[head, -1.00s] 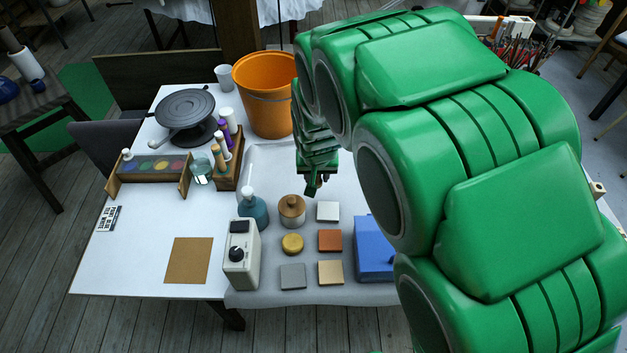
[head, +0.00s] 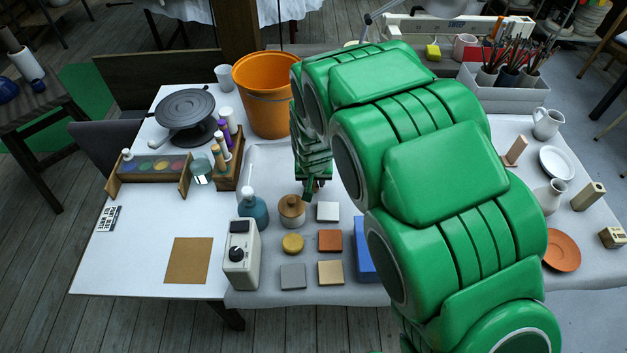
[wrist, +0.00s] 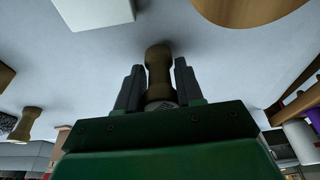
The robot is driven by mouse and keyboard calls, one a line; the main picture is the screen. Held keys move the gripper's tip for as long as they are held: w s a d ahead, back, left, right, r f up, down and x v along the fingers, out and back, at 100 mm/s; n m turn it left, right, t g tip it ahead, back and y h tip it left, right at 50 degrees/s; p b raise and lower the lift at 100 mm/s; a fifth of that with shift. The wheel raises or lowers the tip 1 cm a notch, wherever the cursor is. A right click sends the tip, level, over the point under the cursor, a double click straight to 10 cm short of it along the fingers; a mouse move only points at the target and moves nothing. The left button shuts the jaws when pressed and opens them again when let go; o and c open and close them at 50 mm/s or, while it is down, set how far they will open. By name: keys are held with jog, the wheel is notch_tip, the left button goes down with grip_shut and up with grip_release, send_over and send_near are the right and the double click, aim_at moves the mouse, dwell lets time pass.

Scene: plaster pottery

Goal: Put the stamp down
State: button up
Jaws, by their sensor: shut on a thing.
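The stamp (wrist: 158,68) is a waisted brown wooden piece between my fingers in the wrist view. My gripper (wrist: 158,84) is shut on it, with one dark finger on each side. In the head view my gripper (head: 315,190) points down over the grey-covered table, just behind the white tile (head: 328,211) and the brown-lidded jar (head: 292,210). The stamp is mostly hidden there by my gripper. I cannot tell whether its end touches the table.
An orange bucket (head: 268,98) stands behind left. A teal bottle (head: 253,208), a dial box (head: 241,256), several tiles and a blue box (head: 364,250) stand in front. A wooden bottle rack (head: 230,168) is at left. My arm hides the table's middle right.

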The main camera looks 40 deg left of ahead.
jog(key=shift+f, duration=0.3)
jog(key=o, duration=1)
jog(key=shift+r, duration=0.15)
jog(key=v, duration=1.2)
